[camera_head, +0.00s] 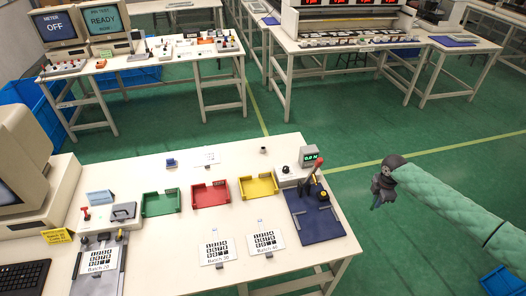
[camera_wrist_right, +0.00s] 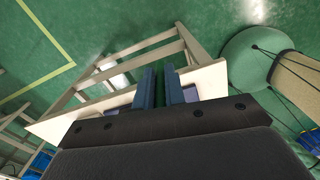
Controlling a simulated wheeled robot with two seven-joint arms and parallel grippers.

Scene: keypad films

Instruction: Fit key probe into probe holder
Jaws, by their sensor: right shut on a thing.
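My right gripper (camera_head: 383,188) hangs over the green floor, to the right of the near table and apart from it. In the right wrist view its blue fingers (camera_wrist_right: 162,88) are close together on a narrow dark thing, which I take for the key probe; its shape is mostly hidden. In the head view the held thing cannot be made out. A press stand (camera_head: 312,190) with a red-knobbed lever stands on a dark blue mat (camera_head: 318,228) at the table's right end; the probe holder cannot be told apart there. My left gripper is out of view.
The near table (camera_head: 180,205) carries a green tray (camera_head: 160,204), a red tray (camera_head: 210,194), a yellow tray (camera_head: 258,187) and two keypad sheets (camera_head: 217,248). A readout (camera_head: 310,155) shows 0.0 N. Floor around my right gripper is clear.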

